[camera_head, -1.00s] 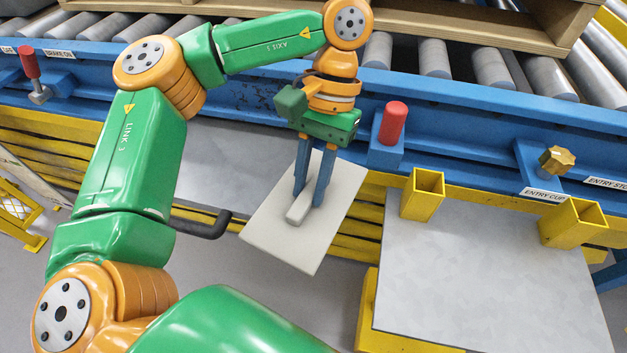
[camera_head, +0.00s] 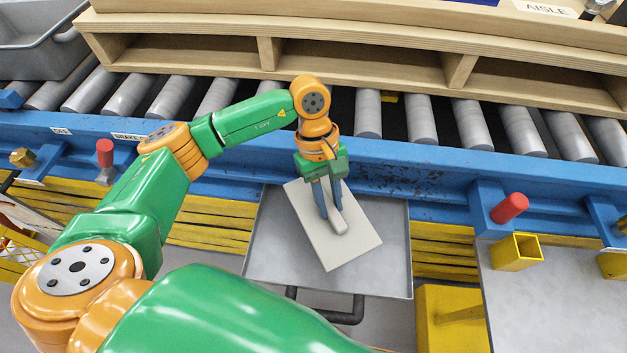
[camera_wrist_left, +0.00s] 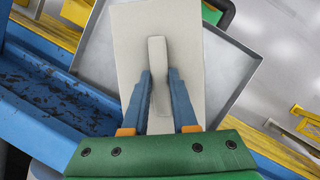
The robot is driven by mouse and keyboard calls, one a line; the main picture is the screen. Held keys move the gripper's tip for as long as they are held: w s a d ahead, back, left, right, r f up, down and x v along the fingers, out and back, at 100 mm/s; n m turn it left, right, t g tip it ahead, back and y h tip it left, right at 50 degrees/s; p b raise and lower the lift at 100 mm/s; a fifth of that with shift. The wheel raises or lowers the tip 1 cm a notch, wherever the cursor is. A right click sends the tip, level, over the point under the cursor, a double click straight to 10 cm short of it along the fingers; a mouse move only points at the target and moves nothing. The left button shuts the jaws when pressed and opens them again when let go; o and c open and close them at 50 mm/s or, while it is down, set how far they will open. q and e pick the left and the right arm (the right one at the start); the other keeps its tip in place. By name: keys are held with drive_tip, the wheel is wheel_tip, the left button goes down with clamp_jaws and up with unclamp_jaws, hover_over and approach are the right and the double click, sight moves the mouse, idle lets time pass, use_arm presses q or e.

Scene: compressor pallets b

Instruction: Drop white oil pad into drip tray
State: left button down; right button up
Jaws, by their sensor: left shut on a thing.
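The white oil pad (camera_head: 342,246) is a flat, pale rectangle with a raised grip bar on top. My left gripper (camera_head: 332,216) is shut on that bar, and the pad hangs from it. In the head view the pad overlaps the grey metal drip tray (camera_head: 385,275), which lies below it in front of the blue conveyor frame. In the left wrist view the two blue fingers (camera_wrist_left: 159,88) clasp the bar, and the pad (camera_wrist_left: 130,45) covers the middle of the tray (camera_wrist_left: 222,78). The height of the pad over the tray is hard to judge. My right gripper is not in view.
A blue conveyor rail (camera_head: 400,168) with rollers runs behind the tray, with a wooden pallet (camera_head: 400,50) on it. A red knob (camera_head: 509,208) and yellow square cup (camera_head: 516,252) stand to the right, beside a grey plate (camera_head: 560,300). A dark bent handle (camera_head: 335,316) sticks out at the tray's front.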

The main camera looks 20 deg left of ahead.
sight(332, 201)
use_arm(q)
drive_tip(key=r+n+p, duration=0.1)
drive_tip(key=n+p, duration=0.1)
drive_tip(key=r+n+t+p, duration=0.1)
drive_tip(key=n+p, duration=0.1)
drive_tip(key=p, duration=0.1)
drive_tip(key=r+n+h+p, duration=0.1)
drive_tip(key=n+p, duration=0.1)
drive_tip(key=shift+w+d+r+t, duration=0.15)
drive_tip(key=shift+w+d+t, duration=0.05)
drive_tip(key=shift+d+t, duration=0.2)
drive_tip(key=n+p, duration=0.2)
drive_tip(key=a+n+t+p, duration=0.1)
drive_tip(key=n+p, duration=0.1)
drive_tip(key=shift+w+a+r, duration=0.1)
drive_tip(key=shift+a+r, duration=0.1)
drive_tip(key=shift+r, duration=0.15)
drive_tip(key=shift+a+f+n+t, duration=0.1)
drive_tip(key=shift+a+n+t, duration=0.2)
drive_tip(key=shift+n+t, duration=0.2)
drive_tip(key=shift+a+f, duration=0.1)
drive_tip(key=shift+f, duration=0.2)
wheel_tip(332, 201, down, 6)
drive_tip(key=b, duration=0.5)
drive_tip(key=shift+f, duration=0.15)
drive_tip(key=c, duration=0.6)
unclamp_jaws()
